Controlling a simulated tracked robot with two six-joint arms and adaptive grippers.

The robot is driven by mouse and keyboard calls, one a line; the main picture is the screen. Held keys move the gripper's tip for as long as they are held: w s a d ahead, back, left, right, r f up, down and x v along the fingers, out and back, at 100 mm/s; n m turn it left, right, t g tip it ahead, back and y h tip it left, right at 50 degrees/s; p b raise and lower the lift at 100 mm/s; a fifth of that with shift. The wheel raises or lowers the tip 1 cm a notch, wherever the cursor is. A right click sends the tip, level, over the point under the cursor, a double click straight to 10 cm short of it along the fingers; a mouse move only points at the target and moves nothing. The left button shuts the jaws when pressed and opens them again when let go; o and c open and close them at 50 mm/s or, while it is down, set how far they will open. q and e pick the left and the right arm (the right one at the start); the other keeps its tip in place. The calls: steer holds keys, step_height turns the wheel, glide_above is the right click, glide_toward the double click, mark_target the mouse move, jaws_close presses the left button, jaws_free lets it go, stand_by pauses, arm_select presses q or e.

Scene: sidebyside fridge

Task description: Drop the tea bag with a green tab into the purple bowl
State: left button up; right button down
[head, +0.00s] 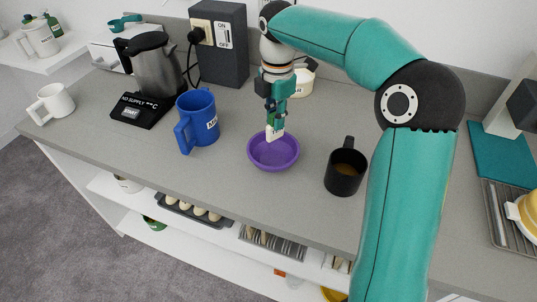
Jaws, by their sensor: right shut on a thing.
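The purple bowl (261,159) stands on the grey counter near the middle of the head view. My right gripper (275,123) points down over the bowl. It is shut on a small pale tea bag (275,134), which hangs at or just above the bowl's far inner side. I cannot tell whether the bag touches the bowl. The tab's colour is hard to make out against the green fingers. My left gripper is not in view.
A blue mug (198,121) stands left of the bowl and a black mug with brown liquid (346,170) right of it. A kettle (154,68), a socket block (220,45) and a white mug (51,103) stand further left. A pale container (304,80) stands behind the gripper.

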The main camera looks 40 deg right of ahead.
mark_target(279, 132)
steer(key=shift+s+d+f+b, duration=0.1)
steer(key=shift+d+f+b, duration=0.05)
steer(key=shift+f+b, duration=0.65)
steer(key=shift+s+d+f+b, duration=0.1)
steer(key=shift+f+b, duration=0.6)
steer(key=shift+f, duration=0.2)
steer(key=shift+s+d+f+b, duration=0.1)
steer(key=shift+d+f+b, duration=0.05)
steer(key=shift+f+b, duration=0.65)
steer(key=c, duration=1.1)
jaws_free()
steer(key=shift+o, duration=0.2)
steer(key=shift+r, duration=0.1)
step_height(279, 132, up, 12)
steer(key=shift+f, duration=0.15)
